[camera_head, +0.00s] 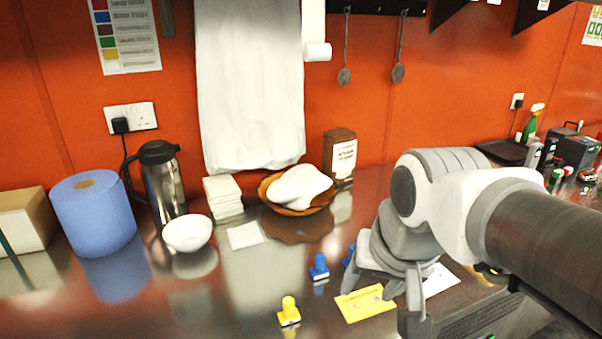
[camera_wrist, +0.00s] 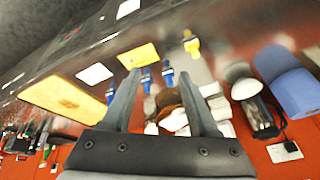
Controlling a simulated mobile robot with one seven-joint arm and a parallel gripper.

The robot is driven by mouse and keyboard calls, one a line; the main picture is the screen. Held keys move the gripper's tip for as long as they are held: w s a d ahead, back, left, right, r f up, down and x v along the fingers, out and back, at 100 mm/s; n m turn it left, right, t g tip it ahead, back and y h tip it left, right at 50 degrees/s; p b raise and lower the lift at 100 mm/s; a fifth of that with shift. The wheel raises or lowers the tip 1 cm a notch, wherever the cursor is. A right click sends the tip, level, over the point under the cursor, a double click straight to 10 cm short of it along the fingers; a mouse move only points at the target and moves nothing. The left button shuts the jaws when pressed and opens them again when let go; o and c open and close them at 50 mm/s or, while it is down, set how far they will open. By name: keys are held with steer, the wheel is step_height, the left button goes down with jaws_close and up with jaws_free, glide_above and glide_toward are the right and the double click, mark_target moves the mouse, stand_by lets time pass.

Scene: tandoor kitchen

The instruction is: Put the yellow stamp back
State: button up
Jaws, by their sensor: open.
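The yellow stamp (camera_head: 289,311) stands upright on the steel counter near the front, left of a flat yellow card (camera_head: 366,303). In the wrist view the stamp (camera_wrist: 191,45) is beyond my fingertips, at the upper right, and the yellow card (camera_wrist: 138,55) is left of it. A blue stamp (camera_head: 319,267) stands behind the yellow one; another blue stamp (camera_head: 348,256) is partly hidden by my gripper. My gripper (camera_head: 383,302) is open and empty, to the right of the yellow stamp and apart from it. Both fingers (camera_wrist: 160,75) show in the wrist view.
A white bowl (camera_head: 187,233), steel jug (camera_head: 163,180), blue paper roll (camera_head: 93,212) and basket (camera_head: 296,190) stand toward the wall. A white card (camera_head: 440,279) lies right of my gripper. A wooden board (camera_wrist: 66,98) shows in the wrist view. The counter left of the yellow stamp is clear.

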steer(key=shift+s+d+f+n+t, duration=0.15)
steer(key=shift+s+d+n, duration=0.1)
steer(key=shift+s+n, duration=0.3)
steer(key=shift+s+d+f+n+t, duration=0.1)
steer(key=shift+s+d+n+t, duration=0.15)
steer(key=shift+s, duration=0.45)
steer(key=shift+s+d+f+n+t, duration=0.1)
steer(key=shift+s+d+n, duration=0.15)
steer(key=shift+s+n, duration=0.3)
steer(key=shift+r, duration=0.1)
step_height(320, 180, up, 4)
steer(key=p, duration=0.3)
steer(key=shift+p, duration=0.4)
